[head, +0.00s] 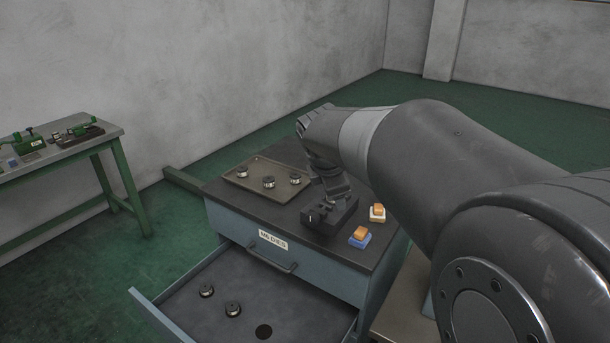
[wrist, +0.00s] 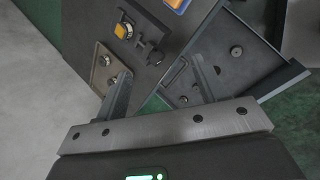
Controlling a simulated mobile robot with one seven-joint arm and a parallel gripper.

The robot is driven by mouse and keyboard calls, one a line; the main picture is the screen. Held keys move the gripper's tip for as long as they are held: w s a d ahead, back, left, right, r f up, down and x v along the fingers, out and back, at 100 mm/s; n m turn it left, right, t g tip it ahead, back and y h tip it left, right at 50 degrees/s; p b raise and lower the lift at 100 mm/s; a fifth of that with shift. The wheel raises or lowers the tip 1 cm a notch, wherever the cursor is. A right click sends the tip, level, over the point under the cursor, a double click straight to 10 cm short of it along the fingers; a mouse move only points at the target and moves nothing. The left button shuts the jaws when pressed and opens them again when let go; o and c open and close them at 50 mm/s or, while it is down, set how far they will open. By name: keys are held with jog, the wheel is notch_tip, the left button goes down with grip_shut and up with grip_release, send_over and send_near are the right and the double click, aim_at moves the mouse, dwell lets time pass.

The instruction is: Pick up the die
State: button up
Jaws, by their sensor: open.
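Several small round metal dies are in view, and I cannot tell which one is meant. In the head view, three lie on the tray: a left die (head: 242,171), a middle die (head: 269,181) and a right die (head: 295,178). Two more, an upper die (head: 206,291) and a lower die (head: 232,309), lie in the open drawer (head: 180,315). The wrist view shows dies on the tray (wrist: 103,61) and in the drawer (wrist: 236,50). My gripper (wrist: 160,65) is open and empty above the cabinet and drawer, its fingers wide apart. My arm hides part of the cabinet top.
The tray (head: 262,193) rests on the cabinet top (head: 290,222). Near it are a black fixture (head: 322,218), an orange-and-blue block (head: 360,238) and an orange-and-white block (head: 377,212). A dark round spot (head: 263,331) marks the drawer floor. A green-legged bench (head: 70,155) stands left.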

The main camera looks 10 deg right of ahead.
jog(key=w+d+f+n, duration=0.1)
jog(key=w+f+n, duration=0.2)
jog(key=w, duration=0.3)
jog(key=w+d+f+n, duration=0.2)
jog(key=w+f+n, duration=0.2)
jog(key=w, duration=0.2)
jog(key=w+d+f+n, duration=0.2)
jog(key=w+f+n, duration=0.2)
jog(key=w, duration=0.2)
jog(key=shift+w, duration=0.15)
jog(key=x, duration=0.5)
jog(key=shift+f, duration=0.25)
jog(key=shift+r, duration=0.1)
jog(key=c, duration=1.3)
